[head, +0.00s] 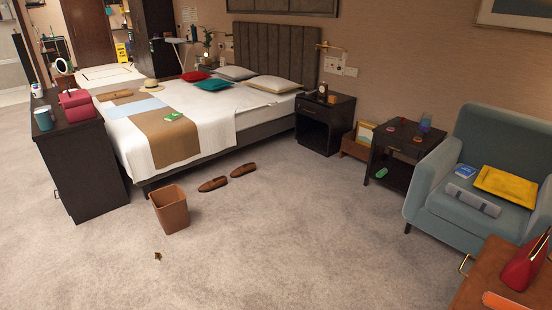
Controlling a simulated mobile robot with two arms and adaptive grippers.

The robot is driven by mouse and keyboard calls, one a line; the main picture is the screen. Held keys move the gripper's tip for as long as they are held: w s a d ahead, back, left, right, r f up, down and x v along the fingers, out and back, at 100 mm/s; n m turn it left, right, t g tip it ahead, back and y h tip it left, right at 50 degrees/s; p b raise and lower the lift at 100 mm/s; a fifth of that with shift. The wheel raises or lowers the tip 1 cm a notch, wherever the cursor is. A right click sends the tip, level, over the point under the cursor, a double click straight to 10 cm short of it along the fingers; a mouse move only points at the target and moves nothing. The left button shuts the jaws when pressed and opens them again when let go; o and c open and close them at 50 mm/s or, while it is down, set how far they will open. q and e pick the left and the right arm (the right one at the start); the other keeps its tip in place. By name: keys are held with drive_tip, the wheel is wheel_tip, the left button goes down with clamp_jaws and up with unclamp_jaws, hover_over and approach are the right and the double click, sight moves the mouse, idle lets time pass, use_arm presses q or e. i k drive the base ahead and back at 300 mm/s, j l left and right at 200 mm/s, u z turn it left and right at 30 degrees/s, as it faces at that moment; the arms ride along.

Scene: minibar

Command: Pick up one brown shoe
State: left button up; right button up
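Two brown shoes lie apart on the grey carpet beside the bed, near its front right side. The nearer brown shoe (213,184) is to the left, just right of the brown waste bin. The other brown shoe (243,170) is a little farther back and to the right. Nothing covers either shoe. Neither of my grippers shows in the head view, so I cannot see their state.
A brown waste bin (171,210) stands left of the shoes. The bed (190,140) is behind them. A dark cabinet (85,170) stands left, a nightstand (324,125) and armchair (470,185) right. A small dark object (158,257) lies on otherwise open carpet.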

sight(250, 168)
drive_tip(key=i, duration=0.7)
drive_tip(key=i+u, duration=0.1)
drive_tip(key=i, duration=1.3)
drive_tip(key=i+l+u, duration=0.1)
drive_tip(key=i, duration=0.6)
drive_tip(key=i+l, duration=0.1)
drive_tip(key=i, duration=0.6)
drive_tip(key=i+l+u, duration=0.1)
drive_tip(key=i, duration=0.6)
